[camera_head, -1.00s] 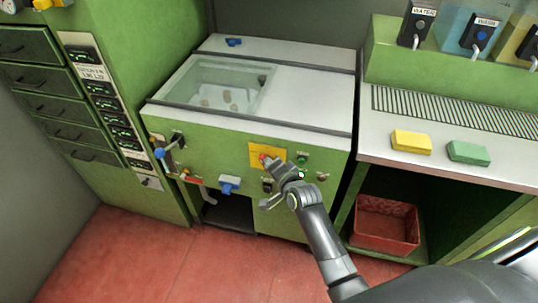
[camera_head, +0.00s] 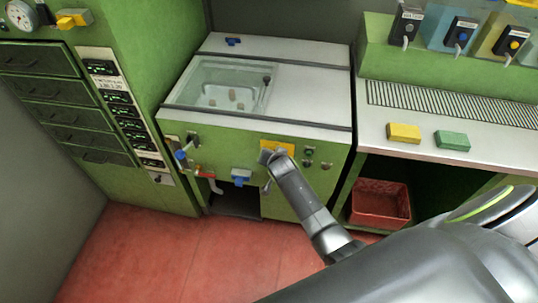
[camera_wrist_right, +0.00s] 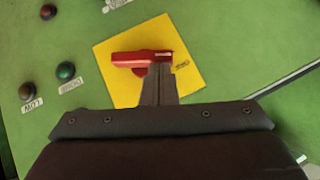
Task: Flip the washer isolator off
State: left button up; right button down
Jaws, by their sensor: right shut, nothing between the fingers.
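The washer isolator is a red rotary handle (camera_wrist_right: 145,57) on a yellow plate (camera_wrist_right: 112,75) in the right wrist view. The handle lies roughly crosswise in that view. My right gripper (camera_wrist_right: 159,72) is shut and empty, with its fingertips at the lower edge of the handle; whether they touch it I cannot tell. In the head view the yellow plate (camera_head: 281,145) shows on the green front of the washer (camera_head: 225,145), and my right gripper (camera_head: 268,156) covers the red handle there. My left gripper is not in view.
A blue-handled valve (camera_head: 181,155) and a blue switch (camera_head: 241,176) are further left on the washer front. A counter with yellow (camera_head: 404,132) and green (camera_head: 452,140) sponges stands at right.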

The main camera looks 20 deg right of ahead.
jog(key=shift+r+p, duration=0.7)
jog(key=shift+r, duration=0.1)
jog(key=s+a+r+p, duration=0.2)
jog(key=s+r, duration=0.3)
jog(key=r, duration=0.6)
jog(key=shift+s+a, duration=0.4)
jog(key=shift+a, duration=0.5)
